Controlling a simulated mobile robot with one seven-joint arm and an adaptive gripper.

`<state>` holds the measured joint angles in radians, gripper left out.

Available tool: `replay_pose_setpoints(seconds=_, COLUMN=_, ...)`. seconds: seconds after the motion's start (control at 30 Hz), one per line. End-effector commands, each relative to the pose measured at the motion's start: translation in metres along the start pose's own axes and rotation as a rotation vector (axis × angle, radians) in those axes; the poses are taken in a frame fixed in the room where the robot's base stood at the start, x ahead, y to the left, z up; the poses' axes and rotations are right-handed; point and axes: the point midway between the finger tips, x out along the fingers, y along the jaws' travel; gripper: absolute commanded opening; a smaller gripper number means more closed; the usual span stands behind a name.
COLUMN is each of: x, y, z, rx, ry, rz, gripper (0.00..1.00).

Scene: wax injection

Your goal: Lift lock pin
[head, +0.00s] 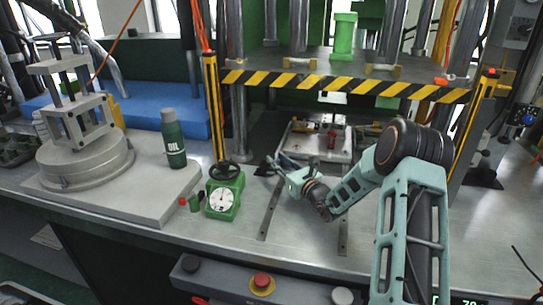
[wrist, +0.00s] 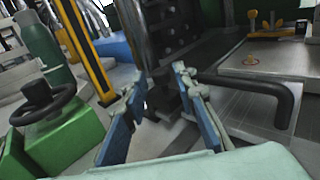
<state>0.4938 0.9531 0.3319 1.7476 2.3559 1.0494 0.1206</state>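My gripper (head: 279,167) is low over the bench, left of a light metal mould plate (head: 312,150) in the press. In the wrist view my gripper (wrist: 160,82) has its two blue-padded fingers apart with nothing between them. The mould plate also shows at the upper right there (wrist: 236,62), with a dark bent handle (wrist: 284,96) just right of the fingers. A small yellow upright piece (wrist: 252,22) stands at the back of the plate. A red upright piece (head: 331,138) stands on the plate in the head view. I cannot tell which piece is the lock pin.
A green gauge with a black handwheel (head: 222,198) stands left of my gripper. A green oil bottle (head: 173,143) is farther left. A yellow post (head: 213,105) and the striped press plate (head: 345,84) bound the space. The front bench is mostly clear.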

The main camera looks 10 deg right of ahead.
Motion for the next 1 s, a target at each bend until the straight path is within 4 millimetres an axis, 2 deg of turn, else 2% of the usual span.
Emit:
replay_pose_setpoints(seconds=0.1, x=0.02, y=0.001, z=0.0, rx=0.001, ry=-0.001, rz=0.001, gripper=0.26)
replay_pose_setpoints(seconds=0.3, x=0.038, y=0.0, z=0.0, rx=0.0, ry=0.0, rz=0.0, gripper=0.26)
replay_pose_setpoints(seconds=0.67, x=0.043, y=0.0, z=0.0, rx=0.0, ry=0.001, rz=0.0, gripper=0.26)
replay_pose_setpoints(seconds=0.9, x=0.043, y=0.0, z=0.0, rx=-0.001, ry=0.001, rz=0.0, gripper=0.02)
replay_pose_setpoints(seconds=1.0, x=0.043, y=0.0, z=0.0, rx=-0.001, ry=0.001, rz=0.0, gripper=0.0)
